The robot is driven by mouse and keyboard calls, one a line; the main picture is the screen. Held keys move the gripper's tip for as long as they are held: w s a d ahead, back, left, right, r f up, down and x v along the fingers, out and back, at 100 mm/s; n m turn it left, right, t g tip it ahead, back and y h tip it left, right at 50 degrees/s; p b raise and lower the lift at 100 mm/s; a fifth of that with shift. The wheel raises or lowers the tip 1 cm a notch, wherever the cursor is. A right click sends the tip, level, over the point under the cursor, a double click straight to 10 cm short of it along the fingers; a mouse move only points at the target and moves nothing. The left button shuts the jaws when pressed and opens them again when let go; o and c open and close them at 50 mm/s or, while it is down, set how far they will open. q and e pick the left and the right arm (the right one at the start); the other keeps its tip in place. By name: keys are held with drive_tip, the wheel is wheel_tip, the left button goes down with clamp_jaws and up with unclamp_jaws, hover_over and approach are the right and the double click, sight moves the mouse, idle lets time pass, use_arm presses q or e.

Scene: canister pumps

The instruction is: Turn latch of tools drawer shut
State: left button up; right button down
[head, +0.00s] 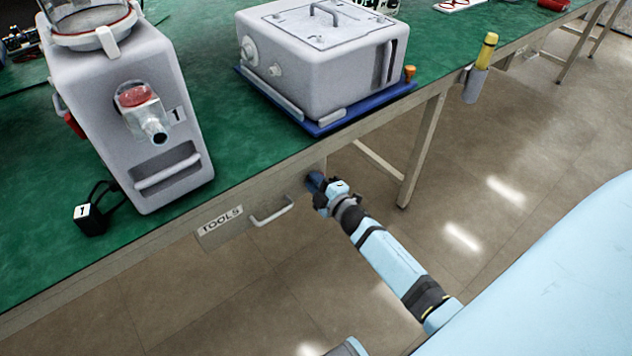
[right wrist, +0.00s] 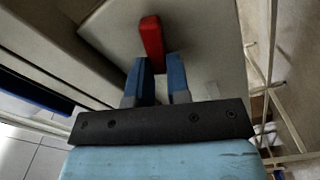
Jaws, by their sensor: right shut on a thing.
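The tools drawer (head: 292,191) is under the front edge of the green bench and looks closed. It has a "TOOLS" label (head: 220,220) and a pale bar handle (head: 270,212). The red latch (right wrist: 152,38) shows in the right wrist view against a pale panel, its long side running up the picture. My right gripper (head: 317,183) is at the right end of the drawer front. In the right wrist view its blue fingers (right wrist: 158,66) are shut on the near end of the latch. The head view hides the latch behind this gripper. My left gripper is not in view.
The bench top (head: 225,115) carries a grey canister machine (head: 130,100) and a grey box unit (head: 330,60) on a blue tray (head: 365,110). A bench leg (head: 423,150) stands right of my gripper. A holder (head: 474,85) with a yellow tool hangs on the edge.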

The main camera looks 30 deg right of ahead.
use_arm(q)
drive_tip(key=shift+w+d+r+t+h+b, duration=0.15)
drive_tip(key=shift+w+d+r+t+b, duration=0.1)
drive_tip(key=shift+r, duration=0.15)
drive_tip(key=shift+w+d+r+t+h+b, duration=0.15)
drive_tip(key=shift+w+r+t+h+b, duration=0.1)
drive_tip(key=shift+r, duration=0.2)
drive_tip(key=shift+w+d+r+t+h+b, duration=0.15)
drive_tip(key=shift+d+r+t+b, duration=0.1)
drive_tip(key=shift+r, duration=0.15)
use_arm(e)
drive_tip(key=n, duration=0.4)
drive_tip(key=shift+a+f+n, duration=0.1)
drive_tip(key=shift+f+n, duration=0.25)
drive_tip(key=shift+n, duration=0.05)
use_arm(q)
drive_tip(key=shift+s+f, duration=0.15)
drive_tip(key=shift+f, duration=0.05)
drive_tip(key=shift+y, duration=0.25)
use_arm(e)
drive_tip(key=c, duration=1.1)
unclamp_jaws()
